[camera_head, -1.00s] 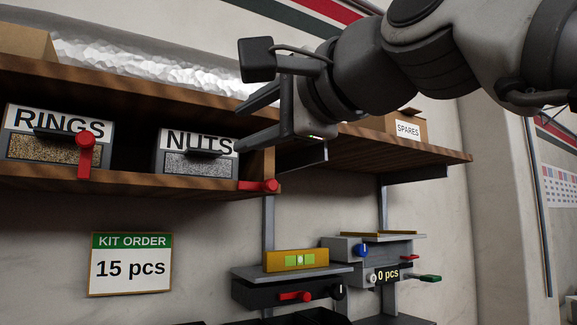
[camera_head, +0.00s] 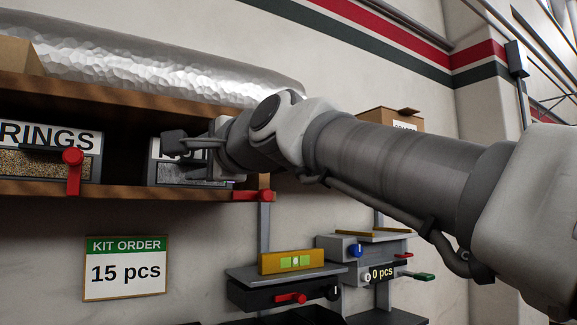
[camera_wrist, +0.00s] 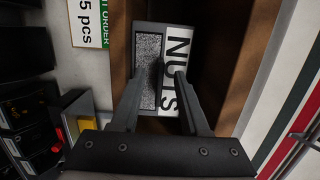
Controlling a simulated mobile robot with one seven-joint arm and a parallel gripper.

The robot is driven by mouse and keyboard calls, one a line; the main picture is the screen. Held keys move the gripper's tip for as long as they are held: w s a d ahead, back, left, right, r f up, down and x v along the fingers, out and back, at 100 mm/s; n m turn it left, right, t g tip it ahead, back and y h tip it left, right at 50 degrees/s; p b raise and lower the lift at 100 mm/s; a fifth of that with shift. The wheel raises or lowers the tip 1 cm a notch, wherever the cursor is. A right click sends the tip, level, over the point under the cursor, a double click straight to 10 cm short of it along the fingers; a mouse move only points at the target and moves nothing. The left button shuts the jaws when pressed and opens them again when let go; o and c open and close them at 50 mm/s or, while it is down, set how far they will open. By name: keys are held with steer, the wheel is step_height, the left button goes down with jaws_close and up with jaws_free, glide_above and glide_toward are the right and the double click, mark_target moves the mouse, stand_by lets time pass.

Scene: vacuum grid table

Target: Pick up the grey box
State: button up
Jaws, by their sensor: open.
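The grey box (camera_wrist: 150,48) has a white NUTS label and a window onto speckled grey contents. It sits in the shelf and appears turned on its side in the wrist view. In the head view the box (camera_head: 160,174) is mostly hidden behind my gripper (camera_head: 190,152). In the wrist view my gripper (camera_wrist: 160,82) is open in front of the box's face, its fingers overlapping the label and window. A dark handle on the face shows between the fingertips. I cannot tell whether the fingers touch it.
A RINGS box (camera_head: 40,138) stands left on the same wooden shelf (camera_head: 120,190). Red levers (camera_head: 73,158) stick out at the shelf front. A KIT ORDER sign (camera_head: 125,268) reads 15 pcs. Below right are a yellow level (camera_head: 290,262) and a counter (camera_head: 381,272) reading 0 pcs.

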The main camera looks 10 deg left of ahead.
steer(key=shift+x, duration=1.05)
jaws_close()
stand_by(0.5)
steer(key=shift+r, duration=0.1)
